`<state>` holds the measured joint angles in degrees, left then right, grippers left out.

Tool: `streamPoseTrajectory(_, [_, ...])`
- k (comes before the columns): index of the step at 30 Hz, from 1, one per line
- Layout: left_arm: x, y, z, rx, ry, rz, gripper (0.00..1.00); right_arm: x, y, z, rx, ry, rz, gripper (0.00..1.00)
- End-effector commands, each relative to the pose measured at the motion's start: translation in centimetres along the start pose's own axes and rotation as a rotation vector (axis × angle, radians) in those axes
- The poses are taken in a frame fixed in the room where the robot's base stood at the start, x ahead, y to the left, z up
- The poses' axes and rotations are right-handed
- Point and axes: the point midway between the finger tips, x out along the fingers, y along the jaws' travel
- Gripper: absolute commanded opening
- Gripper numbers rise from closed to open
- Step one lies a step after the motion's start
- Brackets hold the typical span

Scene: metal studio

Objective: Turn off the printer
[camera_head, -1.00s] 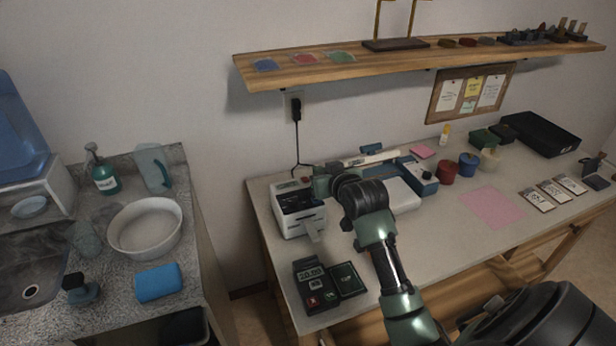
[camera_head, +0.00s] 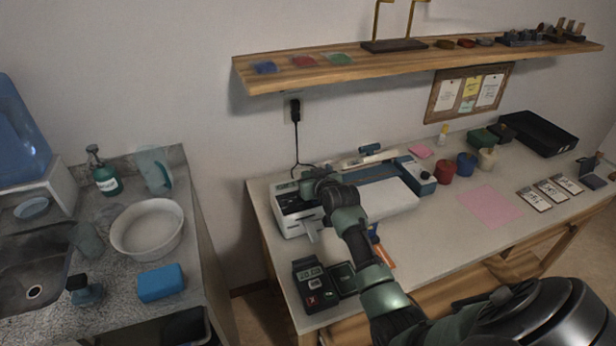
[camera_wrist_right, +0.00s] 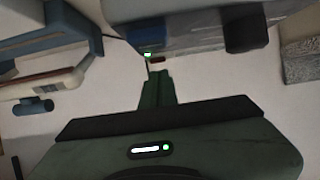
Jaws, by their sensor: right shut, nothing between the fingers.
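My left gripper is not in view.
A white and blue device (camera_head: 390,200) lies right of the printer. A black cord (camera_head: 296,140) runs from the outlet down behind the printer. A card terminal (camera_head: 315,288) stands in front. A wooden shelf (camera_head: 400,64) hangs above.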

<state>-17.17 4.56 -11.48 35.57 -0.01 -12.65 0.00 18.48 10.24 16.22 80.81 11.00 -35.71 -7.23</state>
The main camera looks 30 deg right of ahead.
Motion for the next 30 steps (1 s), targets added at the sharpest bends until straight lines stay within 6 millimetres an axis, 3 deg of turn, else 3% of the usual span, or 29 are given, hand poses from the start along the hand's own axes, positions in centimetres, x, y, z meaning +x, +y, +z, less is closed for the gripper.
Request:
streamPoseTrajectory(14, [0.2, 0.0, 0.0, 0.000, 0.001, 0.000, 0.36, 0.1, 0.0, 0.8, 0.000, 0.005, 0.000, 0.00])
streamPoseTrajectory(24, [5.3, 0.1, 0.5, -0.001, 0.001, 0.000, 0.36, 0.6, 0.0, 3.0, -0.002, 0.193, 0.000, 0.00])
streamPoseTrajectory(25, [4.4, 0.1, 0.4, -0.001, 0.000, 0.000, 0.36, 0.3, 0.0, 2.2, -0.001, 0.189, 0.000, 0.00])
streamPoseTrajectory(30, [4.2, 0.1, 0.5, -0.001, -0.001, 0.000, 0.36, 0.3, 0.0, 2.3, 0.000, 0.180, 0.000, 0.00])
